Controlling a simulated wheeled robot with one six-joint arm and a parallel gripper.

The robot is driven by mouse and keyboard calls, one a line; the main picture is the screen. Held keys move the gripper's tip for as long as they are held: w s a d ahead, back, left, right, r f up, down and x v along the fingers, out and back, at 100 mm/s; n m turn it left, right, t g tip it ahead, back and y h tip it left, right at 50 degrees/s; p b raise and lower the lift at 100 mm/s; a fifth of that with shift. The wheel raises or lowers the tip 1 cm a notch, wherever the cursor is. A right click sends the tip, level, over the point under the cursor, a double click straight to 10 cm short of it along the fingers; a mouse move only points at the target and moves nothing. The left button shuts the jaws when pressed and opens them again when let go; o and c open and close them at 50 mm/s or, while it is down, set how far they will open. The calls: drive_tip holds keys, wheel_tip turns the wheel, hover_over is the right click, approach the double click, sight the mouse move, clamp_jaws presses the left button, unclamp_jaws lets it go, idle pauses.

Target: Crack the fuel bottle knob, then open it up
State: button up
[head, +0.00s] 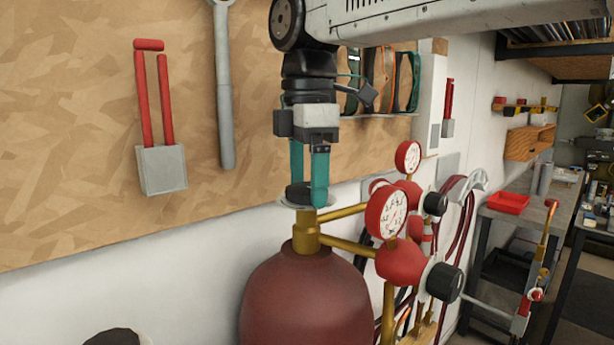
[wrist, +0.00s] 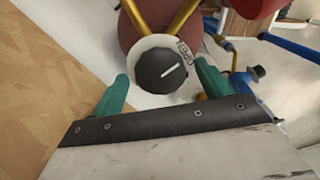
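The fuel bottle (head: 305,300) is dark red with a brass neck (head: 306,238), low in the middle of the head view. Its black knob (head: 297,194) sits on top, over a pale disc. In the wrist view the knob (wrist: 158,78) shows a white slanted line, and lettering that looks like OPEN is on the disc (wrist: 190,46) at its upper right. My gripper (head: 308,194) points straight down over the knob. In the wrist view its teal fingers (wrist: 161,75) stand on either side of the knob, with a visible gap on each side. It is open and holds nothing.
Red gauges (head: 387,214) and a red regulator with a black knob (head: 444,282) stand close to the right of the neck. A wooden board (head: 80,110) with hung tools is behind on the left. A workbench with a red tray (head: 508,202) is farther right.

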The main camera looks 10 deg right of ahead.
sight(308, 187)
wheel_tip(308, 187, up, 8)
drive_tip(key=shift+f, duration=0.2)
drive_tip(key=shift+r, duration=0.15)
idle(0.4)
